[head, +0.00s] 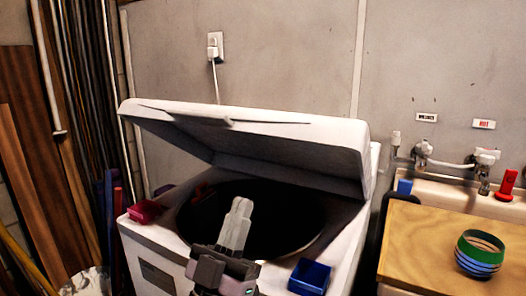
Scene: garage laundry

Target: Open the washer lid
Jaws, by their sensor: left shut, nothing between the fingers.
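The white top-loading washer (152,245) stands in the middle of the head view. Its lid (290,146) is raised at a slant, hinged at the back, and the dark round drum opening (270,205) shows beneath it. My left gripper (240,207) is shut and empty. It points up in front of the drum opening, below the lid's raised front edge and apart from it. My right gripper is not in view.
A red box (148,211) sits on the washer top at left, a blue box (309,277) at the front right. A wooden counter (425,240) at right holds a striped bowl (480,254). Taps (484,160) are on the wall behind. Boards lean at far left.

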